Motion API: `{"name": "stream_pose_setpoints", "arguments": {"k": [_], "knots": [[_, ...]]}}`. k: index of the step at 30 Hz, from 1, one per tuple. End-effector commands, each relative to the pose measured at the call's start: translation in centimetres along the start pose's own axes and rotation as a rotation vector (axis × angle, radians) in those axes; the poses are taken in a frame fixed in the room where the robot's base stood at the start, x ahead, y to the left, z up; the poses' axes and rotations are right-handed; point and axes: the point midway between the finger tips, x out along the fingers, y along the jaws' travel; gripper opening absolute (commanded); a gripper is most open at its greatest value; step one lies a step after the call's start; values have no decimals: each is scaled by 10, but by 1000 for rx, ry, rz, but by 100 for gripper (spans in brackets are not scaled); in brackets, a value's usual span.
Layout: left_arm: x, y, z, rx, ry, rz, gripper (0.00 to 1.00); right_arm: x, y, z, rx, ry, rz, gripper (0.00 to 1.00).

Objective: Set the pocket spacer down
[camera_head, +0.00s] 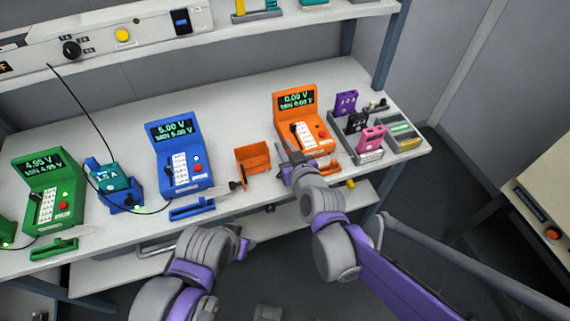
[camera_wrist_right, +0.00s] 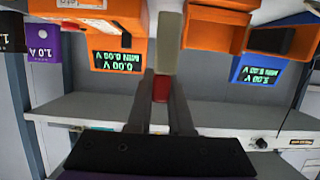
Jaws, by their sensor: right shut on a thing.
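My right gripper (camera_head: 288,168) is at the front of the orange tester (camera_head: 296,115), over the bench's front part. In the right wrist view the right gripper (camera_wrist_right: 164,95) is shut on a pale grey-beige bar, which I take to be the pocket spacer (camera_wrist_right: 171,42). The bar sticks out past the fingertips, beside the orange tester. A red patch (camera_wrist_right: 161,88) shows between the fingers; I cannot tell whether it belongs to the bar. The spacer is not clear in the head view. My left arm is low at the bottom; its jaws (camera_head: 243,247) are too unclear to read.
An open orange holder (camera_head: 253,157) stands left of the right gripper. A blue tester (camera_head: 178,155) and a green tester (camera_head: 47,190) stand further left. A grey tray (camera_head: 366,152) with purple, black and pink cells is on the right. The bench (camera_head: 225,120) is clear behind the testers.

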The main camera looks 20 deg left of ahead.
Motion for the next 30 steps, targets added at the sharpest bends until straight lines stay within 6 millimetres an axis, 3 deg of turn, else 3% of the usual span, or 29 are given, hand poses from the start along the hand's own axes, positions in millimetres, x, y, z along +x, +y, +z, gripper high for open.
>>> {"name": "stream_pose_setpoints", "arguments": {"k": [12, 24, 25, 30], "knots": [[11, 0, 6, 0, -4, 0, 50, 16, 1, 47, 1, 0, 2, 0], [14, 0, 8, 0, -5, 0, 50, 18, 0, 52, 1, -1, 1, 0], [14, 0, 8, 0, -5, 0, 50, 18, 0, 53, 1, -1, 1, 20], [13, 0, 7, 0, -5, 0, 50, 17, 0, 51, 0, 0, 1, 48]]}}
